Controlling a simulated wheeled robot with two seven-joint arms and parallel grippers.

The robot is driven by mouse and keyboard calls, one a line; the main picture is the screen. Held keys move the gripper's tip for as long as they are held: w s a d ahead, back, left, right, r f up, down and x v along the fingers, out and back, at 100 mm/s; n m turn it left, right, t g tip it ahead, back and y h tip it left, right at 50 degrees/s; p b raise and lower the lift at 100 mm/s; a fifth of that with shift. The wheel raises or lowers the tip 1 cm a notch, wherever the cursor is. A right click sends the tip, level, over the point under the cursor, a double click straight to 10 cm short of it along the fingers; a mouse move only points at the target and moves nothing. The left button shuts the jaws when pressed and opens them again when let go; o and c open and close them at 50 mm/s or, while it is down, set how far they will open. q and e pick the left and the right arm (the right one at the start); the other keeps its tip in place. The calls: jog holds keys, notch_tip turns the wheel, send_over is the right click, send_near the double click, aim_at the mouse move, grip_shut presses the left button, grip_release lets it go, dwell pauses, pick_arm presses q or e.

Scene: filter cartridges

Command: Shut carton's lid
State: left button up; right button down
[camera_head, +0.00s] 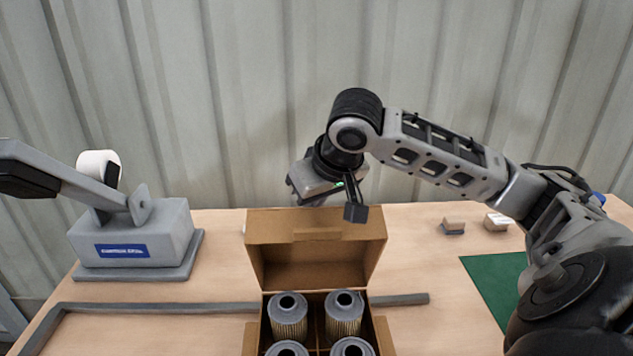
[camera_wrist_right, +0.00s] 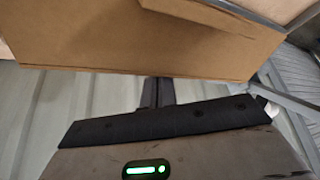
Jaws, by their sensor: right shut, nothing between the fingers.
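An open cardboard carton (camera_head: 252,338) stands at the front middle of the table, holding several grey-topped filter cartridges (camera_head: 288,318) in its compartments. Its lid (camera_head: 315,262) stands up at the back, hinged at the rear edge. My right gripper (camera_head: 355,212) is shut and empty at the lid's top edge, right of its middle. In the right wrist view the lid's brown board (camera_wrist_right: 150,40) fills the top, close to the shut fingers (camera_wrist_right: 157,92). I cannot tell whether they touch it. My left gripper is not in view.
A grey machine with a blue label (camera_head: 130,240) stands on the left. A grey rail (camera_head: 180,308) runs along the table behind the carton. Two small blocks (camera_head: 453,225) (camera_head: 496,222) and a green mat (camera_head: 495,285) lie on the right. A corrugated wall rises behind.

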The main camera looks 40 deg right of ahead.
notch_tip(320, 180, up, 10)
jog(key=w+d, duration=0.1)
jog(key=shift+w, duration=0.2)
dwell(0.3)
dwell(1.3)
